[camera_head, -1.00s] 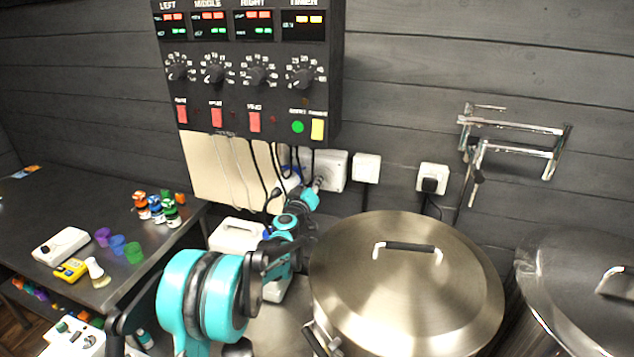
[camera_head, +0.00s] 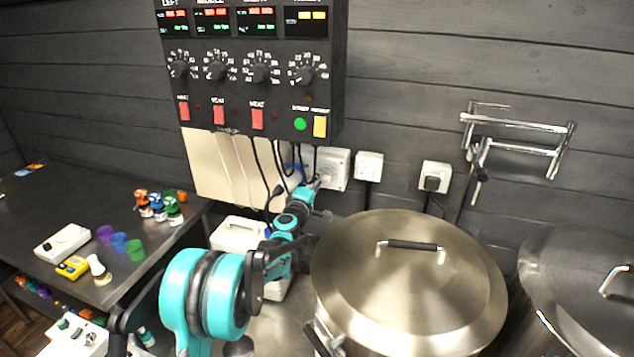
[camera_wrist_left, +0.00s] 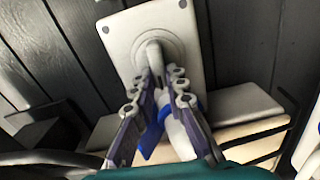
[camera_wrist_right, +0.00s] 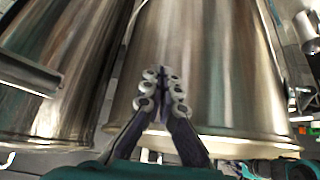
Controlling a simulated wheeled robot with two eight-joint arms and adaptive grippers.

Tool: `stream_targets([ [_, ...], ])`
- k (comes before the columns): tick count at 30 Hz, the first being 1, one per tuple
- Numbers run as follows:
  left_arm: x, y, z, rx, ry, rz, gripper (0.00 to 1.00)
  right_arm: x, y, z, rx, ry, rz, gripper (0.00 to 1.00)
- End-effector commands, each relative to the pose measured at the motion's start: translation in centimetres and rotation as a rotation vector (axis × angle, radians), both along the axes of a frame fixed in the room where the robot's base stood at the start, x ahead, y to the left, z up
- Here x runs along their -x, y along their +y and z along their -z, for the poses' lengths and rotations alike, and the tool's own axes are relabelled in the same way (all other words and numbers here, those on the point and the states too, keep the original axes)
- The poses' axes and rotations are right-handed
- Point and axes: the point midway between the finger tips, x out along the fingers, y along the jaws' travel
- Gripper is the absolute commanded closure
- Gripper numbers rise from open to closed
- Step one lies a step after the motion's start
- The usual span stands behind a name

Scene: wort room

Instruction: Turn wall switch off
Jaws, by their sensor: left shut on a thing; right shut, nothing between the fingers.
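The wall switch (camera_head: 335,166) is a pale box on the dark plank wall, just below the control panel. In the left wrist view its light plate (camera_wrist_left: 120,35) has a round base and a protruding knob (camera_wrist_left: 153,56). My left gripper (camera_head: 319,181) is at the switch's lower left in the head view. In the left wrist view the left gripper (camera_wrist_left: 160,78) has its fingertips closed on the knob, which is partly hidden between them. My right gripper (camera_wrist_right: 162,75) is shut and empty in front of steel vessels, seen only in the right wrist view.
A control panel (camera_head: 250,75) with hanging cables is above the switch. A socket box (camera_head: 368,166) and a plugged socket (camera_head: 434,177) are to its right. A large lidded steel pot (camera_head: 410,290) stands close to my left arm. A side table (camera_head: 60,210) holds small items.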

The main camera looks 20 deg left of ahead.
Motion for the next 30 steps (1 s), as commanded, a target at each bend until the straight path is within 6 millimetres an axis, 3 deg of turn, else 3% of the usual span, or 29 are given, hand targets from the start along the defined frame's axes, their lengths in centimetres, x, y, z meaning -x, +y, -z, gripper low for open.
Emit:
stream_targets([
  [22, 0.06, 0.05, 0.21, 0.085, 0.003, -0.001, 1.00, 0.00, 0.00, 0.10, 0.000, 0.000, 0.000, 1.00],
  [23, 0.06, 0.05, 0.21, 0.085, 0.003, -0.001, 0.82, 0.00, 0.00, 0.10, 0.000, 0.000, 0.000, 1.00],
  [25, 0.05, 0.04, 0.20, 0.085, 0.003, -0.001, 0.66, 0.00, 0.00, 0.10, 0.000, 0.000, 0.000, 1.00],
  [30, 0.03, 0.02, 0.17, 0.085, 0.003, 0.000, 0.66, -0.01, 0.00, 0.09, 0.000, 0.000, 0.000, 1.00],
])
